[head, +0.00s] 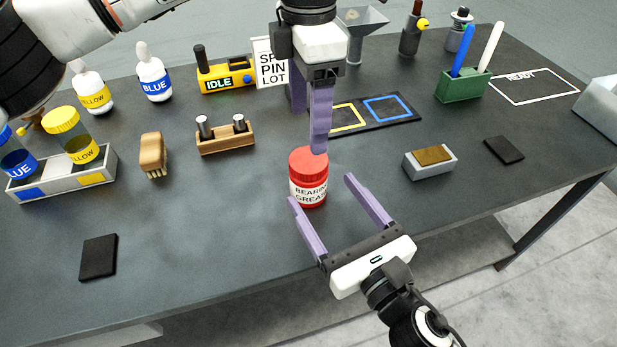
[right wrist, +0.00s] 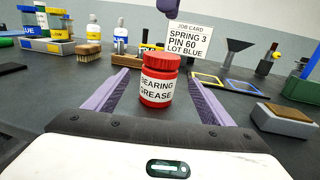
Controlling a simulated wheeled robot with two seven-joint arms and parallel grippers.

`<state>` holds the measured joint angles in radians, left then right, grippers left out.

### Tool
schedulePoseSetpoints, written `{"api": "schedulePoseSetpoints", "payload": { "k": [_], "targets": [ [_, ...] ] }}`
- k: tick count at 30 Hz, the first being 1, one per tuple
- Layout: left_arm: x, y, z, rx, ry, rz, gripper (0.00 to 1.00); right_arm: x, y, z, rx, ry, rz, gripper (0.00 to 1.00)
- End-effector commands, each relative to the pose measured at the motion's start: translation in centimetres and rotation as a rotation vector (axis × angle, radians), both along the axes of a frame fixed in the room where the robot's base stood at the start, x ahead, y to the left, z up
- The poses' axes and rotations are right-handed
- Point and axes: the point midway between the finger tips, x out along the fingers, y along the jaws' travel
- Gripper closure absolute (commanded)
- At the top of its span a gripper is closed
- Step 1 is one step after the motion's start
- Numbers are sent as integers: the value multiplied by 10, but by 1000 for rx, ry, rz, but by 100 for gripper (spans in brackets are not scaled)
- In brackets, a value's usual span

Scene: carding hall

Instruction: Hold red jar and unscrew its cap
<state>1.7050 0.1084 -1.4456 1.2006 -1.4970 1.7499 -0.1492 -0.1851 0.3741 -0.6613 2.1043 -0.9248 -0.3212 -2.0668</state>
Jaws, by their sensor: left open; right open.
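The red jar (head: 308,192), labelled BEARING GREASE, stands upright near the middle of the table with its red cap (head: 308,161) on. It also shows in the right wrist view (right wrist: 157,90). My left gripper (head: 308,122) is open above and behind the cap, its purple fingers pointing down; one finger's tip overlaps the cap's top in the head view, and I cannot tell whether it touches. My right gripper (head: 320,190) is open, low on the near side, with the jar between or just beyond its fingertips. Neither gripper is shut on the jar.
A wooden pin holder (head: 226,140) and brush (head: 153,155) stand left of the jar. Behind it are a job card (head: 271,65) and a dark tray with coloured squares (head: 375,114). A grey block with a brown top (head: 430,162) lies right. Table around the jar is clear.

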Motion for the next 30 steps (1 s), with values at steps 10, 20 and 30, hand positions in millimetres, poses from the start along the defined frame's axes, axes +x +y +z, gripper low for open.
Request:
{"api": "schedulePoseSetpoints", "payload": {
  "k": [10, 20, 30],
  "targets": [
    [0, 0, 0, -1, 1, 0, 33, 43, 22, 0, 1, 0, -1, 24],
    [0, -1, 0, -1, 1, 0, 33, 48, 25, 0, 1, 2, 0, 24],
    [0, 0, 0, -1, 1, 0, 33, 48, 25, 0, 1, 2, 0, 71]
  ]
}}
